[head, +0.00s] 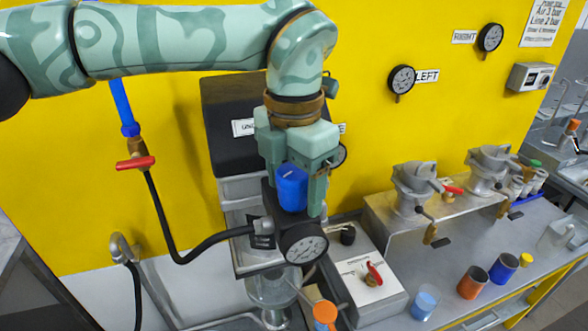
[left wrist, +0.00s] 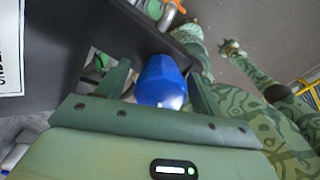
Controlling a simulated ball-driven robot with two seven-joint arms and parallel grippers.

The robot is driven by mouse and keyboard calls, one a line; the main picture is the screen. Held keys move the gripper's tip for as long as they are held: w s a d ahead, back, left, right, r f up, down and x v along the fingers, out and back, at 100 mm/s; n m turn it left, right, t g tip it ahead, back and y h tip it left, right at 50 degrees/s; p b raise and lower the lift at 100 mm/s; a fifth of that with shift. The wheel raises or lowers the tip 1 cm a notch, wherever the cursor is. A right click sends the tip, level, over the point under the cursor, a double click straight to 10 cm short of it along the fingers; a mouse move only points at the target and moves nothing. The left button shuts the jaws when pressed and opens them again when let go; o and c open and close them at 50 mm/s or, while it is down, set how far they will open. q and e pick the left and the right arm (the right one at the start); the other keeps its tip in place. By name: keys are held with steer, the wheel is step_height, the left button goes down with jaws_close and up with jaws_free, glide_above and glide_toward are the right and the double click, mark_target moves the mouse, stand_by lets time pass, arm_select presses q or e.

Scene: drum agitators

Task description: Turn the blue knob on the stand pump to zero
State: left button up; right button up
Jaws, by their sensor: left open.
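The blue knob (head: 292,188) sits upright on top of the dark stand pump body (head: 267,210), above a round gauge (head: 304,243). My left gripper (head: 295,181) comes down over the knob from above, open, with one finger on each side of it. In the left wrist view the knob (left wrist: 161,82) lies between the two spread fingers (left wrist: 158,90). I cannot tell whether either finger touches it. The knob's pointer and scale cannot be read. What looks like my right gripper (left wrist: 232,48) shows small in the left wrist view, its jaws unclear.
A black hose (head: 170,225) runs to the pump's left side from a red-handled valve (head: 136,163). A box with a red switch (head: 373,273) stands right of the pump. Steel agitators (head: 414,188) and several coloured cups (head: 472,282) are further right. The yellow wall (head: 390,130) is close behind.

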mark_target(294, 170)
arm_select(q)
step_height(294, 170, up, 16)
steer(key=p, duration=0.2)
steer(key=shift+r, duration=0.2)
steer(key=shift+f, duration=0.1)
